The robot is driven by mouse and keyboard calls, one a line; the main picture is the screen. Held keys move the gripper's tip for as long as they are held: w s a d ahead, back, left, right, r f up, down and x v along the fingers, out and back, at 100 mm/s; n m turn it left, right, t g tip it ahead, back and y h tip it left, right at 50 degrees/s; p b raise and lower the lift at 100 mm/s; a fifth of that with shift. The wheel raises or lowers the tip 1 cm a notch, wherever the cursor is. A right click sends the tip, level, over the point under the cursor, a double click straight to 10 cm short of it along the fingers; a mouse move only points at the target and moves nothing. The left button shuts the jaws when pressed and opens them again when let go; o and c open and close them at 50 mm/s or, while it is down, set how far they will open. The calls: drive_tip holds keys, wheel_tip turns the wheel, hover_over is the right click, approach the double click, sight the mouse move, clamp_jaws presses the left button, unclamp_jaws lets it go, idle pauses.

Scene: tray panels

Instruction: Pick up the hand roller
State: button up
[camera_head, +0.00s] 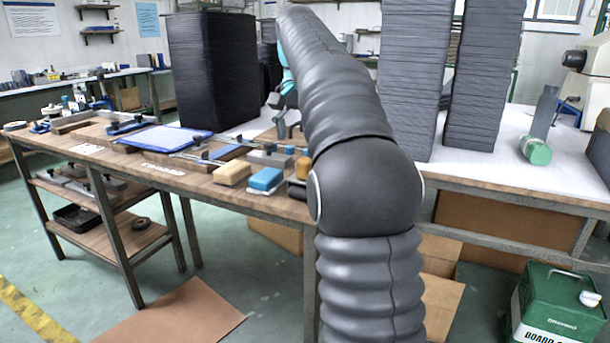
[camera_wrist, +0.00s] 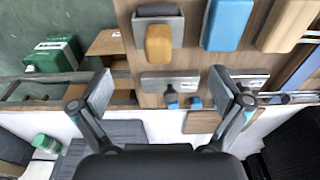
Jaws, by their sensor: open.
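What looks like the hand roller is a yellow handle (camera_wrist: 158,44) joined to a grey frame with a dark rounded part, at the upper middle of the wrist view. In the head view it lies on the wooden bench beside my arm, its yellow handle (camera_head: 303,167) and dark end partly hidden by the arm. My gripper (camera_wrist: 166,90) is open and empty, with its two fingers wide apart. The handle is ahead of the fingertips, between them in picture width, and apart from them. In the head view my arm hides most of the gripper.
A blue block (camera_wrist: 228,25) and a tan block (camera_wrist: 287,24) lie to the right of the roller in the wrist view. A grey metal bar (camera_wrist: 155,83) and small blue-tipped pieces lie near the fingers. Tall dark stacks (camera_head: 213,70) stand on the bench.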

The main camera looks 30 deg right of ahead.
drive_tip(key=shift+w+d+f+b, duration=0.15)
drive_tip(key=shift+f+b, duration=0.4)
drive_tip(key=shift+f, duration=1.45)
drive_tip(key=shift+s+d+f+b, duration=0.15)
drive_tip(key=shift+f+b, duration=0.35)
drive_tip(key=shift+f, duration=1.45)
drive_tip(key=shift+w, duration=0.1)
drive_tip(key=c, duration=1.4)
drive_tip(key=shift+r, duration=0.1)
drive_tip(key=shift+r, duration=0.5)
drive_tip(key=r, duration=0.1)
drive_tip(key=r+p, duration=0.1)
drive_tip(key=d+r, duration=0.1)
drive_tip(key=shift+s+r, duration=0.25)
drive_tip(key=shift+r, duration=0.15)
drive_tip(key=s+d+r, duration=0.2)
drive_tip(key=s+d+r+p, duration=0.1)
drive_tip(key=s+d+r, duration=0.1)
drive_tip(key=d, duration=0.1)
drive_tip(key=s+d+r, duration=0.2)
drive_tip(key=d, duration=0.1)
drive_tip(key=shift+s+d+p, duration=0.15)
drive_tip(key=shift+d+p, duration=0.1)
drive_tip(key=shift+p, duration=0.15)
